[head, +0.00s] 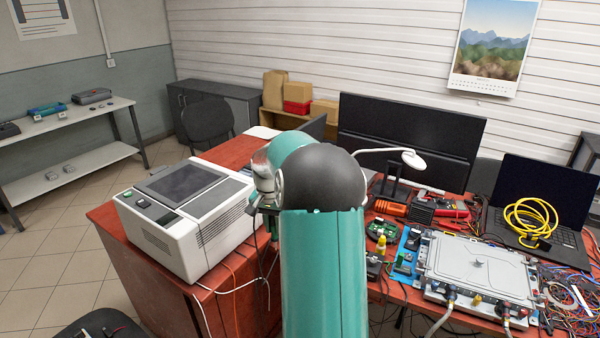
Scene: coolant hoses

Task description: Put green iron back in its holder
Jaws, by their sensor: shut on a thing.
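My gripper (262,203) shows only in part at the left edge of my own teal arm, above the red-brown desk and beside the white machine. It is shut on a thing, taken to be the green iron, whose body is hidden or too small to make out. A dark cable hangs below the gripper. I cannot clearly pick out the iron's holder. Small black and green items (404,262) stand on a blue mat (411,240) right of my arm, left of the grey metal case.
A white machine (185,215) stands on the left desk. The grey metal case (478,265), a laptop (535,205) with a yellow cable coil (530,220), a monitor (410,140) and a white lamp (412,160) crowd the right desk. Tangled wires lie at far right.

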